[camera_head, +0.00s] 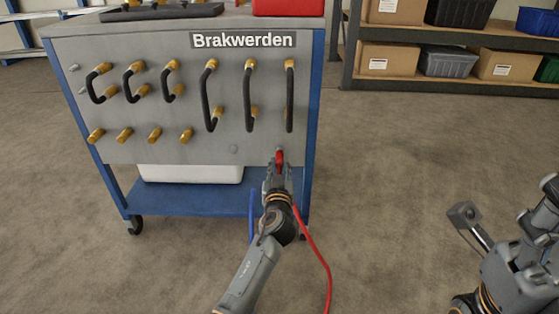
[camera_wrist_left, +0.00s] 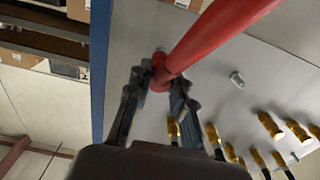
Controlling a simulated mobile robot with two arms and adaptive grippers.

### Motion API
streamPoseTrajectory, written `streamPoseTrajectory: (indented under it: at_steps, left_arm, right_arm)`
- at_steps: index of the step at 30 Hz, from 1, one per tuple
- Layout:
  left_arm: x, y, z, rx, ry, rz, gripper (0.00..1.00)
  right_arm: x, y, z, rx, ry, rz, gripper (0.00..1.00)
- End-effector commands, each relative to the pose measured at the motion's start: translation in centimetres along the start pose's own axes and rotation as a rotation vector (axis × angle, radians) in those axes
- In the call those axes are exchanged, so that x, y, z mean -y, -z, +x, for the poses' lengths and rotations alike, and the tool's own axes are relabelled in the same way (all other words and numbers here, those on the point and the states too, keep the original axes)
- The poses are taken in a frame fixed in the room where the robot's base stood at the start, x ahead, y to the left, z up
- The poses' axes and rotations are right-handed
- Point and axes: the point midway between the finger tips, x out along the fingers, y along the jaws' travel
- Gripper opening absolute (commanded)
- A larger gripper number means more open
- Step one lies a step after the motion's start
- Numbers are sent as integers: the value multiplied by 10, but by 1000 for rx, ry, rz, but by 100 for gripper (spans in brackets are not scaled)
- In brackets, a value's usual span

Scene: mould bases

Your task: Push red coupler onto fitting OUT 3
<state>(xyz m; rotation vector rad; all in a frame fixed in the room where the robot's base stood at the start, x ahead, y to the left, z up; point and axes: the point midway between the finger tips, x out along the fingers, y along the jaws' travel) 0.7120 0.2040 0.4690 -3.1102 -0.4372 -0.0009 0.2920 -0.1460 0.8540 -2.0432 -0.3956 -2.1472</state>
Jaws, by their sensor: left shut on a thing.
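My left gripper (camera_head: 279,172) is shut on the red coupler (camera_head: 280,156), in front of the lower right part of the grey panel (camera_head: 215,135). In the left wrist view the coupler (camera_wrist_left: 160,72) sits between the two fingers (camera_wrist_left: 157,92), with a thick red hose running from it to the upper right. No OUT 3 label is legible.
Several brass fittings (camera_head: 155,133) and black looped hoses (camera_head: 248,95) cover the panel above and left. A blue hose (camera_head: 251,210) and a red hose (camera_head: 313,250) hang near my left arm. The blue cart frame (camera_head: 312,110) is close right. Open floor lies right; shelves stand behind.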

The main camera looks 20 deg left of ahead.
Motion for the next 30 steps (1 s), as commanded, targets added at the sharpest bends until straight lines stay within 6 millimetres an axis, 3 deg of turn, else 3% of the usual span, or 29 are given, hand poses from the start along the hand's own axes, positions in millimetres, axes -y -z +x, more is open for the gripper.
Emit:
streamPoseTrajectory:
  at_steps: [30]
  left_arm:
    - [0,0,-34,0,0,-1,0]
  right_arm:
    - [0,-3,-4,21,-1,1,59]
